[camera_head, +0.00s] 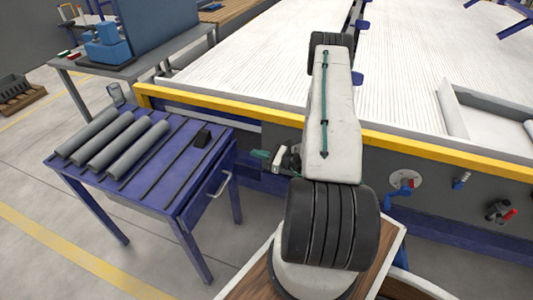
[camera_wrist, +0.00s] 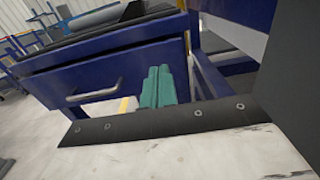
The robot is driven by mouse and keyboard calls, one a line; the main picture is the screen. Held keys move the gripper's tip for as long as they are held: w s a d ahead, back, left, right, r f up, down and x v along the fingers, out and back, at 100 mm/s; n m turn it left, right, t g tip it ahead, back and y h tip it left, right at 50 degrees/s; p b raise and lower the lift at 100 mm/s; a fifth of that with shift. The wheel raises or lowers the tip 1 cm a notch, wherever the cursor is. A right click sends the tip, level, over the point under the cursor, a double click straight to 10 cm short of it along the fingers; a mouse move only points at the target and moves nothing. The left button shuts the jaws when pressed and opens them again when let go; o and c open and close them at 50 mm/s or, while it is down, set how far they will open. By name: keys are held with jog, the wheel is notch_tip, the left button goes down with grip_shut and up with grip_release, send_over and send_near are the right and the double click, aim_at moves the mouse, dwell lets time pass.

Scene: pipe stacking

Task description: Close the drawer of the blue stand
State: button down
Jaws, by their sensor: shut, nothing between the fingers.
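The blue stand (camera_head: 165,190) is at the left in the head view, and its top and legs also show in the wrist view (camera_wrist: 205,80). Its drawer front (camera_head: 208,192) faces right and carries a silver handle (camera_head: 218,185). In the wrist view the drawer front (camera_wrist: 60,88) and the handle (camera_wrist: 95,93) are left of my gripper. The drawer looks nearly flush under the top; a small gap cannot be told. My gripper (camera_head: 260,154) has green fingers, also in the wrist view (camera_wrist: 158,72). They are shut and empty, near the drawer's right end; contact cannot be told.
A grey bench (camera_head: 110,62) stands at the back left. Floor is clear in front of the stand.

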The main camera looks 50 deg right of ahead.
aim_at(232, 147)
jog(key=x, duration=0.8)
jog(key=shift+w+a, duration=0.25)
jog(key=shift+w, duration=0.1)
